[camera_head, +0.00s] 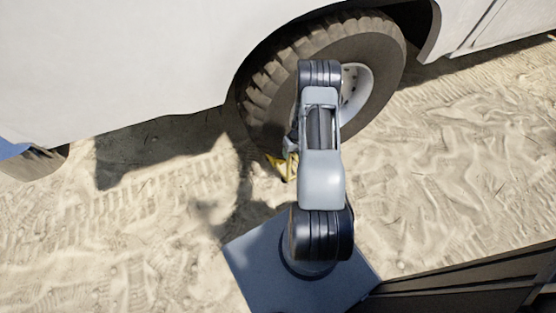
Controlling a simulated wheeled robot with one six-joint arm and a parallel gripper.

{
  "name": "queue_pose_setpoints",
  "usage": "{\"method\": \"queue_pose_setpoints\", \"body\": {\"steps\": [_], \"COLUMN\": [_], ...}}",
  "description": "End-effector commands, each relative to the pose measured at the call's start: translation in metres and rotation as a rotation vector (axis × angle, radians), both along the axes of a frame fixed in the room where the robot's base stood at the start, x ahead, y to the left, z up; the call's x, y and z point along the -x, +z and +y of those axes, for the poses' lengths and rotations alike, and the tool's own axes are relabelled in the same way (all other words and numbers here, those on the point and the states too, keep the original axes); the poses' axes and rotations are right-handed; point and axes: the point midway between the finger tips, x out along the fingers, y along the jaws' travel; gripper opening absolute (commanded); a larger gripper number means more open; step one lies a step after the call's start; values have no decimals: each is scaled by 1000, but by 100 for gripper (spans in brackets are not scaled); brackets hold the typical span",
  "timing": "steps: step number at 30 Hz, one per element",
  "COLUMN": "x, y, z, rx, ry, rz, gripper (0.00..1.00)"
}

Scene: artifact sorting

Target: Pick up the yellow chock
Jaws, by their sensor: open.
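The yellow chock (280,166) is on the sand near the bottom of the large tyre (262,105). Only its left part shows, because my arm covers the rest. My gripper (291,147) is mostly hidden behind my arm. A small grey part of it shows just above the chock, close to it or touching it. I cannot tell from this view whether the chock is between the fingers.
A white vehicle body (120,60) stands above the tyre. Another wheel (35,162) shows at the left edge. Sand with tyre tracks (450,160) lies open to the right and left. Shadows fall on the sand left of the chock.

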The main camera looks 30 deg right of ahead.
Motion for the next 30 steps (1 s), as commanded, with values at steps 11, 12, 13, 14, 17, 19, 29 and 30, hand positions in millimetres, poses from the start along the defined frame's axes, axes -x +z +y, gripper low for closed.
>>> {"method": "queue_pose_setpoints", "body": {"steps": [11, 12, 13, 14, 17, 19, 29, 30], "x": [0, 0, 0, 0, 0, 0, 0, 0], "y": [1, 1, 1, 1, 1, 1, 1, 1], "z": [0, 0, 0, 0, 0, 0, 0, 0], "rx": [0, 0, 0, 0, 0, 0, -1, -1], "ry": [0, 0, 0, 0, 0, 1, 1, 1], "rz": [0, 0, 0, 0, 0, 0, 0, 0], "gripper": [26, 22, 20, 17, 7, 0, 0, 0]}}
